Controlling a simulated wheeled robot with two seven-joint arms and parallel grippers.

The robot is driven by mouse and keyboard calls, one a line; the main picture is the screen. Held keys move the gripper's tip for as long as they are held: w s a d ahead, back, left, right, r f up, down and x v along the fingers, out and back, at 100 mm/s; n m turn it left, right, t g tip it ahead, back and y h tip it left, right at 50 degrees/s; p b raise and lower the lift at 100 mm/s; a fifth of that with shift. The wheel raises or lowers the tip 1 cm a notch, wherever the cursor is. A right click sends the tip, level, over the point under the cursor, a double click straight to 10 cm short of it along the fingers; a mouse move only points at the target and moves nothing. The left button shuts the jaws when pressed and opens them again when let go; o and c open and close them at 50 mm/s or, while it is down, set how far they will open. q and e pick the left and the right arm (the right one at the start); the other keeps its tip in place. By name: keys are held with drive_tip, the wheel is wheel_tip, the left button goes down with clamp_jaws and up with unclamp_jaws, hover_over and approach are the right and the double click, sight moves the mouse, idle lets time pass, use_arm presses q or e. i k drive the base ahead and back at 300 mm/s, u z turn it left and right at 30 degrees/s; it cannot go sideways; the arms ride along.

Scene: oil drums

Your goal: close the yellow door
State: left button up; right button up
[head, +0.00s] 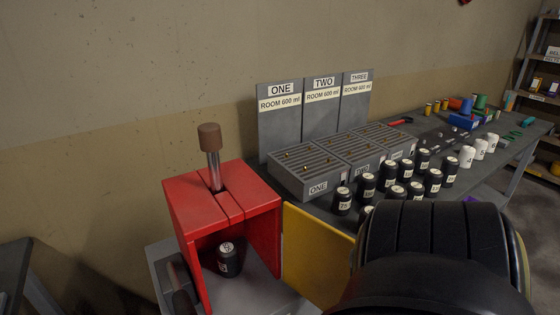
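The yellow door (315,255) stands open at the right side of the red box (225,207), swung out from its front opening. Its right part is hidden behind my black arm link. Inside the box a small black drum (229,262) with a white lid label stands upright on the grey floor. A lever with a brown knob (209,137) rises from a slot in the box's top. Neither gripper shows; a large black link of my arm fills the lower right, and its gripper is out of sight.
Right of the box, a grey table (400,132) holds three slotted racks (340,160) with signs behind, several black drums (397,192), white drums (466,156) and coloured items. A shelf (540,85) stands at far right. Dark rounded shapes left of the box are unclear.

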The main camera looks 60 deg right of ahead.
sight(316, 253)
drive_tip(key=u, duration=1.3)
drive_tip(key=k, duration=2.35)
drive_tip(key=z, duration=1.3)
drive_tip(key=i, duration=1)
